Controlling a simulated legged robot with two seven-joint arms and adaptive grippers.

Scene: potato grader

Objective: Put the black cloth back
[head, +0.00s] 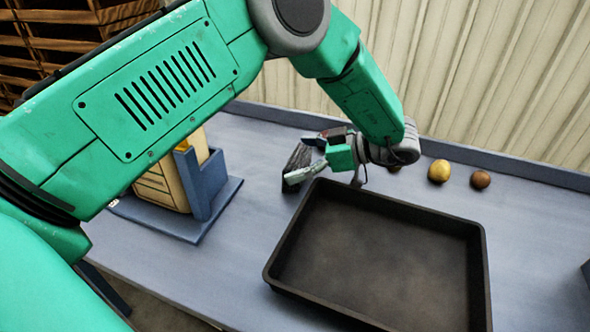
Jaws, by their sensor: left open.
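My left gripper (299,160) reaches in from above and is at the far left corner of the black tray, over the blue-grey table. Its fingers are apart. A dark, ridged patch that looks like the black cloth (294,162) shows at the fingers. I cannot tell whether it lies between them or behind them, or whether it touches them. My right gripper is not in view.
An empty black tray (378,262) takes up the front middle. A yellow potato (438,170) and a brown potato (480,179) lie behind it. A blue stand (207,185) holds a tan box (163,183) at left. Wooden crates (60,38) are stacked behind.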

